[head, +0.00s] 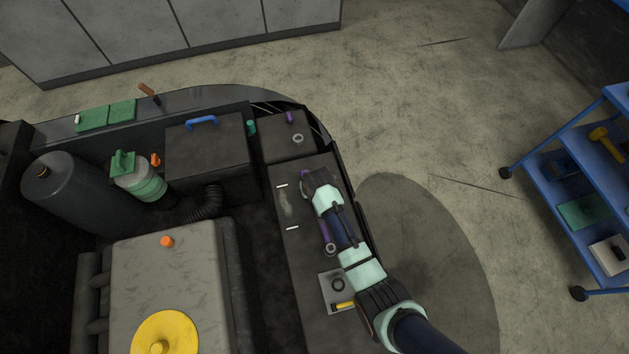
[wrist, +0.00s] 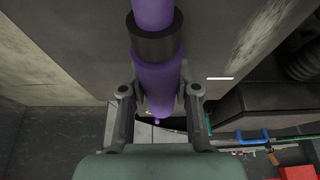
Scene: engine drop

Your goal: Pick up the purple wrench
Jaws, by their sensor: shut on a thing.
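The purple wrench (wrist: 155,78) runs down the middle of the wrist view, with a black band around its shaft. My gripper (wrist: 161,90) has one finger on each side of the shaft and is shut on it. In the head view my gripper (head: 313,181) is over the dark flat top right of the engine. Purple parts of the wrench (head: 323,231) show beside my arm, with a grey ring at the near end. My arm hides much of it. I cannot tell whether it touches the surface.
A dark box with a blue handle (head: 201,122) stands to the left. A small tray (head: 328,301) holding a ring and a yellow-handled thing lies near my forearm. A yellow cap (head: 168,336) is on the engine. A blue cart (head: 560,190) stands far right, with open floor between.

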